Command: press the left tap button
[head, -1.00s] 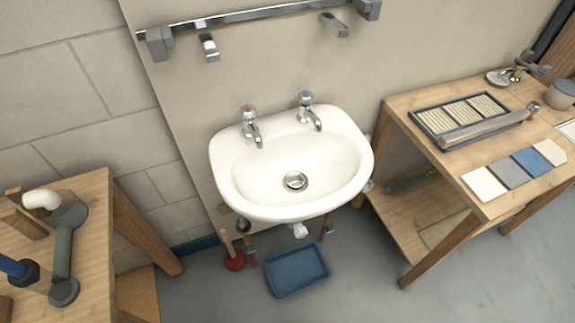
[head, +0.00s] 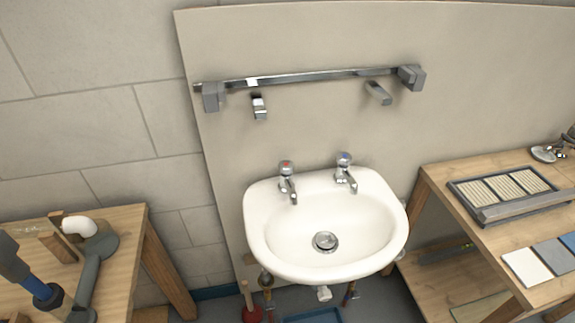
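The left tap (head: 288,183) stands on the back left of the white sink (head: 262,236); its button (head: 286,167) on top has a red mark. The right tap (head: 345,173) stands beside it, with a blue-marked button (head: 344,157). Both taps are chrome and upright, with spouts over the basin. Nothing touches either tap. Neither of my grippers shows in the head view, so whether they are open or shut is hidden.
A chrome rail (head: 315,76) with hanging fittings is on the wall above the sink. A wooden bench (head: 125,222) with pipe parts stands at left. Another bench (head: 437,178) with a slatted tray (head: 507,189) and sample tiles stands at right. A red plunger (head: 252,313) is below the sink.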

